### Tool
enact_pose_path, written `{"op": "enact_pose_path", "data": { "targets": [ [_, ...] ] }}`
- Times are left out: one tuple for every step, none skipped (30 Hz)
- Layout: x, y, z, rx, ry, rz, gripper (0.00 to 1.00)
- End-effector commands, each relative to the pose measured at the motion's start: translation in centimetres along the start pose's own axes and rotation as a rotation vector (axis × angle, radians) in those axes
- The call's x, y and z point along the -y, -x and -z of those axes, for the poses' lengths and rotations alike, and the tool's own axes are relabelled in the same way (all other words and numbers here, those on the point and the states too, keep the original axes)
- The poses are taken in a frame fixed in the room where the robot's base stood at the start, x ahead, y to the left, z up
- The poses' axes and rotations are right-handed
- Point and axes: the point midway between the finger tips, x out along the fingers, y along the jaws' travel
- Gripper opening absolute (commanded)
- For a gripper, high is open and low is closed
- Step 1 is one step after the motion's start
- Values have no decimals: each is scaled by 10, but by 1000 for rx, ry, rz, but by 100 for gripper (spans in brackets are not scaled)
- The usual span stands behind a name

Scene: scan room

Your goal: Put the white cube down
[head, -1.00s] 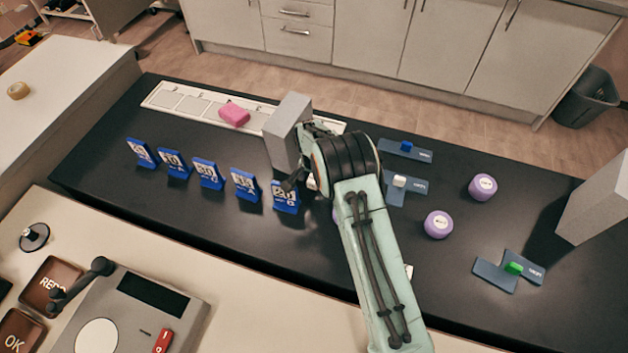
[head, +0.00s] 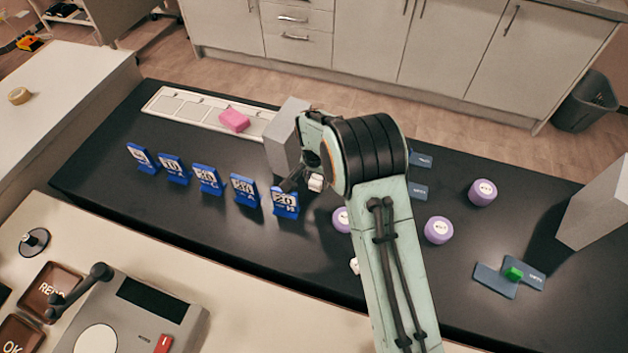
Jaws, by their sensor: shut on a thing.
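A white cube (head: 316,183) shows at the tip of my gripper (head: 300,182), beside the right end of the row of blue number stands. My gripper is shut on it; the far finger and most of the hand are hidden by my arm. Whether the cube touches the table cannot be told. The nearest blue stand (head: 285,201) is just left of the gripper.
A grey block (head: 287,135) stands close behind the gripper. Purple round pieces (head: 438,230) lie to the right, one partly behind my arm. A green cube (head: 513,274) rests on grey-blue cards (head: 494,281). A pink block (head: 234,121) lies on the white tray (head: 180,105).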

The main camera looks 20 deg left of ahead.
Motion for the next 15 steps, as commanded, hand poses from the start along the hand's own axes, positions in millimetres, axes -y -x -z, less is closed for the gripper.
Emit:
{"op": "enact_pose_path", "data": {
  "targets": [
    [-6, 17, -7, -3, -1, 2, 7],
    [-10, 26, -11, -3, 0, 3, 7],
    [-16, 34, -18, -1, 1, 1, 7],
    [-20, 37, -24, -1, 1, 2, 7],
    [-24, 41, -30, 0, 1, 1, 7],
    [-29, 47, -37, -2, 1, 2, 7],
    [-34, 51, -43, -2, 1, 1, 7],
    [-37, 54, -48, -2, 0, 1, 7],
    [-42, 59, -54, -3, 0, 1, 7],
    [-45, 62, -58, -2, 0, 1, 7],
    [-48, 65, -62, -2, 1, 1, 7],
    [-52, 68, -67, -2, 1, 1, 7],
    [-54, 70, -70, -2, 2, 1, 7],
    [-55, 71, -74, -1, 9, 2, 7],
    [-55, 70, -79, 1, 34, 5, 7]
  ]
}}
